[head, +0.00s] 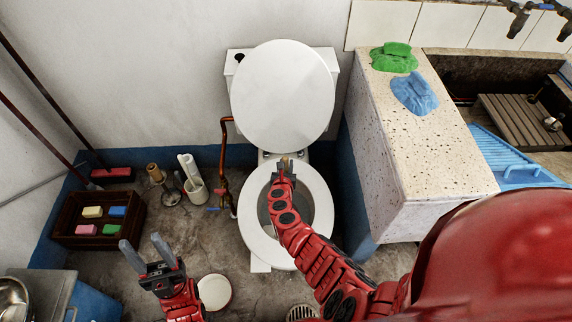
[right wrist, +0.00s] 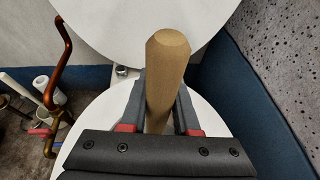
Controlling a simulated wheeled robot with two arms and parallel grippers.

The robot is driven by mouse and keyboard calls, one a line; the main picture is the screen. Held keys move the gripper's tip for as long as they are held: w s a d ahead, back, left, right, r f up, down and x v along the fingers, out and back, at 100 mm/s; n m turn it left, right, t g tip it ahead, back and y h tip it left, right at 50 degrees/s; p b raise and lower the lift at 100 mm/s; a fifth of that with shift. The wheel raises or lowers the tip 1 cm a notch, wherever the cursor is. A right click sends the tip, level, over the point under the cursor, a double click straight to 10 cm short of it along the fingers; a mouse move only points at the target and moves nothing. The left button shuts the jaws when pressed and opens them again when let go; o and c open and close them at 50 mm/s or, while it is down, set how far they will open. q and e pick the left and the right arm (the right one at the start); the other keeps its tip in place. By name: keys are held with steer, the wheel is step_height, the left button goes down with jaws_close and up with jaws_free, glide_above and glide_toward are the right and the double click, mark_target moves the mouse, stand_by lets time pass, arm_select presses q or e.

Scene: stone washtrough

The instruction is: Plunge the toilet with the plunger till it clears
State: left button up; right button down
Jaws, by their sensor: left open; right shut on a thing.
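The white toilet (head: 322,193) stands in the middle with its lid (head: 282,95) raised and its seat down. My right gripper (head: 285,165) is over the bowl. In the right wrist view my right gripper (right wrist: 160,110) is shut on the plunger's wooden handle (right wrist: 168,70), which stands roughly upright. The plunger's cup is hidden below the gripper and arm, so I cannot tell how deep it sits. My left gripper (head: 147,254) is open and empty, low at the left, above the floor.
A crate (head: 70,238) with several coloured soaps stands at the left. A white holder (head: 197,193) and a copper pipe (head: 225,165) are left of the toilet. A speckled stone block (head: 430,150) with green and blue gloves stands close on the right. A round white lid (head: 214,291) lies near my left gripper.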

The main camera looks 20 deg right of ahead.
steer(key=shift+r, duration=0.1)
step_height(320, 180, up, 6)
steer(key=p, duration=0.6)
step_height(320, 180, down, 6)
steer(key=b, duration=0.5)
steer(key=shift+b, duration=0.3)
stand_by(0.5)
step_height(320, 180, up, 6)
steer(key=p, duration=0.6)
